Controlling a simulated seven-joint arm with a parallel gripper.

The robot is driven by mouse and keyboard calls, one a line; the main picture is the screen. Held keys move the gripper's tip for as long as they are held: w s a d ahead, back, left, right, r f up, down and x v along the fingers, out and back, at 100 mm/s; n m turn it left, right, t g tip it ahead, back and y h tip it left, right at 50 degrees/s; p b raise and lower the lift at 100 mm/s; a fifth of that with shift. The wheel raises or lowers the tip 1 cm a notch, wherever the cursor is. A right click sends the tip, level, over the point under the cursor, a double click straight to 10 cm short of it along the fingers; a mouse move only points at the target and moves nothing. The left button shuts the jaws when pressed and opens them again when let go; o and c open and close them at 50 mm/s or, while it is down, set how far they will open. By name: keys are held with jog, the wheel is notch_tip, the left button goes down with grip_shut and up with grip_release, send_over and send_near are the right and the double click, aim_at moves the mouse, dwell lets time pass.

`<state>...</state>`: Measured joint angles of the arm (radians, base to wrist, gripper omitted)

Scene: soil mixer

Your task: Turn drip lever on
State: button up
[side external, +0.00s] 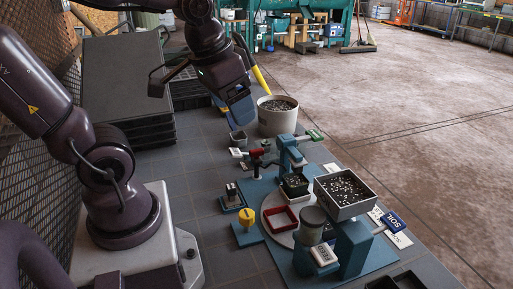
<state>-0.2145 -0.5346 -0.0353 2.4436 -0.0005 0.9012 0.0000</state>
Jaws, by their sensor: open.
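The teal soil mixer (356,245) stands on the table at the lower right. A lever with a green-and-white handle (314,136) sticks out to the right from the top of its teal post (291,150). A red fitting with a small pale green end (257,152) sits left of the post. No drip label is readable, so I cannot tell which is the drip lever. My gripper (238,115) points down, behind and left of these parts, apart from them. Its blue fingers overlap in this view, and it holds nothing that I can see.
A pale pot of dark granules (278,121) stands right of my gripper, with a yellow handle (262,82) beside it. Black stacked trays (125,85) stand at left.

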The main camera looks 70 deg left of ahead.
jog(key=w+a+f+m+g+h, duration=0.1)
jog(key=w+a+f+g, duration=0.15)
jog(key=a, duration=0.25)
jog(key=w+a+f+g, duration=0.1)
jog(key=w+a+f, duration=0.1)
jog(key=w+a, duration=0.3)
jog(key=m+h, duration=0.5)
jog(key=m, duration=1.4)
send_near(257, 149)
jog(key=shift+y, duration=0.3)
jog(key=x, duration=0.9)
jog(key=shift+s+d, duration=0.1)
jog(key=shift+d, duration=0.3)
jog(key=c, duration=0.9)
